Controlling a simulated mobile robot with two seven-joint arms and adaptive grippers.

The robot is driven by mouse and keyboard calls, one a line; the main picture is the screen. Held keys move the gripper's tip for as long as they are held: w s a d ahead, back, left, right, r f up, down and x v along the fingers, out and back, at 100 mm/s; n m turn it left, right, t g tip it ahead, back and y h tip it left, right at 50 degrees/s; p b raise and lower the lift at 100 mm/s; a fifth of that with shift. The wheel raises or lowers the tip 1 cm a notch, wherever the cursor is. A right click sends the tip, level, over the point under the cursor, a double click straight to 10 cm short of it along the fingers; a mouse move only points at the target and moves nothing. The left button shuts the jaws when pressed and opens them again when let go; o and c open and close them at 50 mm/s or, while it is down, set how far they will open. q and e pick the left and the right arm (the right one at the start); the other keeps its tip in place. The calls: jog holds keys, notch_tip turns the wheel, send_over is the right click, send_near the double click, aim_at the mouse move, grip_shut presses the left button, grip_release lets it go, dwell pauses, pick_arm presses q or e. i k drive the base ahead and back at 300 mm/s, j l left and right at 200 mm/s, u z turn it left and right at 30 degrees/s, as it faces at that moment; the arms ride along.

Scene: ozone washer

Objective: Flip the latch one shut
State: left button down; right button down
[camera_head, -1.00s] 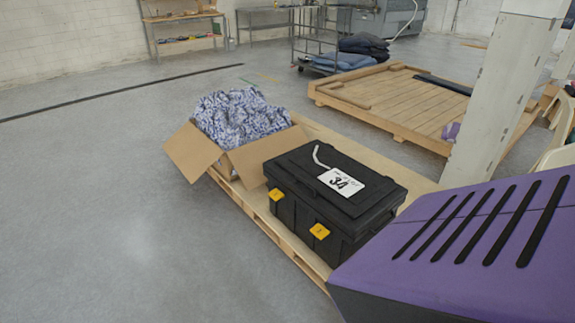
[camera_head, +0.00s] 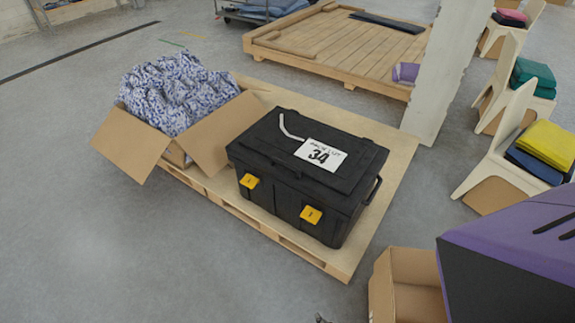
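A black case (camera_head: 300,170) with its lid down stands on a wooden pallet. A white tag reading 34 (camera_head: 320,154) and a pale strip lie on the lid. Two yellow latches are on its front face, the left latch (camera_head: 249,181) and the right latch (camera_head: 311,214). Each has a small dark mark too small to read, so I cannot tell which is latch one. Both seem to jut out from the face, but their exact position is unclear. Neither gripper can be made out. A tiny dark piece at the bottom edge is too small to identify.
An open cardboard box (camera_head: 141,143) of blue-patterned cloth (camera_head: 180,95) sits left of the case on the pallet (camera_head: 395,165). A purple-topped block (camera_head: 520,240) and another open carton (camera_head: 410,285) are at lower right. Floor in front is clear.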

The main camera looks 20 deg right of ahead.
aim_at(250, 181)
jog(key=i+l+z, duration=0.1)
jog(key=i+l, duration=0.5)
jog(key=i, duration=0.35)
jog(key=l+z, duration=0.05)
